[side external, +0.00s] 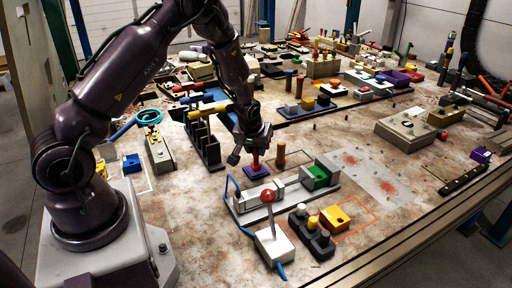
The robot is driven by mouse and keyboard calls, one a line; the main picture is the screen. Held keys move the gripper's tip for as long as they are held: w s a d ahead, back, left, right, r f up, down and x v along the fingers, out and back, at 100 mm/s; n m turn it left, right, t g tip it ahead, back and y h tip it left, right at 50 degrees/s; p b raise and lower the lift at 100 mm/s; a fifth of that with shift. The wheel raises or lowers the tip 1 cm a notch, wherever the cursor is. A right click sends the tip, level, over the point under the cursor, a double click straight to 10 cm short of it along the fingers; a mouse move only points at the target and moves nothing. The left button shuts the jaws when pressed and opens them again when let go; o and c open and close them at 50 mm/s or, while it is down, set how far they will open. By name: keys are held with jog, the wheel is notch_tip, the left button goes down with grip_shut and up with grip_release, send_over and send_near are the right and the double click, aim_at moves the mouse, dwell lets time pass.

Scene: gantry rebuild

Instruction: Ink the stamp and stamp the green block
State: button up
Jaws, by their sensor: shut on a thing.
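My gripper (249,150) points down at the middle of the table, shut on a small red stamp (256,166). The stamp is upright, and its upper part is partly hidden by the fingers. It is over a dark blue pad (247,172) and looks to touch it, though contact is too small to be sure of. The green block (317,178) sits in a grey holder to the right of the pad, with a grey block beside it. My gripper is to the left of and behind the green block.
A brown upright peg (281,154) stands just right of my gripper. A black rack (203,142) stands close at left. In front are a white box with a red-ball lever (268,197) and a yellow block (335,217). A grey sheet with red splatters (372,176) lies right.

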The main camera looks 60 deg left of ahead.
jog(key=shift+s+f, duration=0.1)
jog(key=shift+f, duration=0.05)
jog(key=shift+r, duration=3.6)
jog(key=w+d+m, duration=0.2)
jog(key=w+d, duration=0.5)
notch_tip(320, 180, up, 2)
jog(key=n, duration=0.2)
send_over(314, 171)
jog(key=shift+a+f, duration=0.1)
jog(key=shift+f, duration=2.4)
jog(key=shift+f, duration=0.55)
notch_tip(314, 171, up, 7)
